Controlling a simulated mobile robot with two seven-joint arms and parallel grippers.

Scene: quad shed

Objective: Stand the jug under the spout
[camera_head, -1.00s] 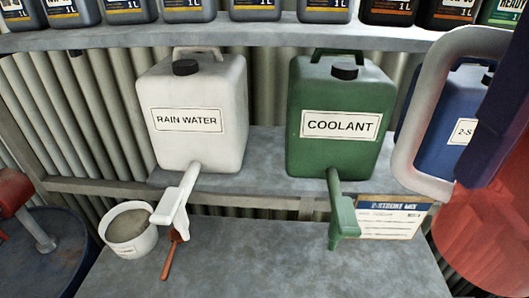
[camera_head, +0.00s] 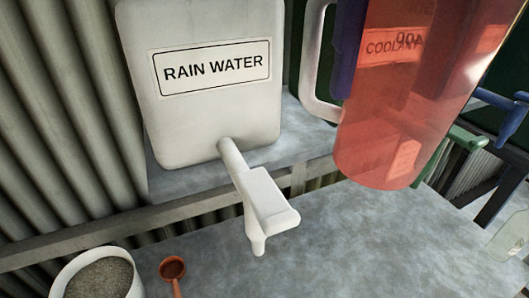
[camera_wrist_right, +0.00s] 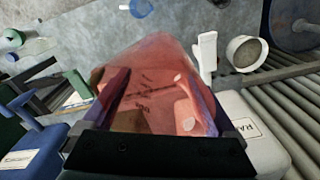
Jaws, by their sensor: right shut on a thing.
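The jug (camera_head: 405,125) is translucent red with a white handle (camera_head: 318,70). In the head view it hangs upright or nearly so, up and right of the white spout (camera_head: 262,200) and apart from it. The spout comes from the white RAIN WATER container (camera_head: 205,110). My right gripper (camera_head: 350,45), with dark blue fingers, is shut on the jug. In the right wrist view the jug (camera_wrist_right: 150,85) lies between the fingers, and the spout (camera_wrist_right: 207,52) shows beyond it. My left gripper is not in view.
A grey bench (camera_head: 370,245) lies below the spout, clear beneath it. A white tub of grey material (camera_head: 98,278) and an orange scoop (camera_head: 173,270) stand at the lower left. A green spout (camera_head: 465,140) is right of the jug.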

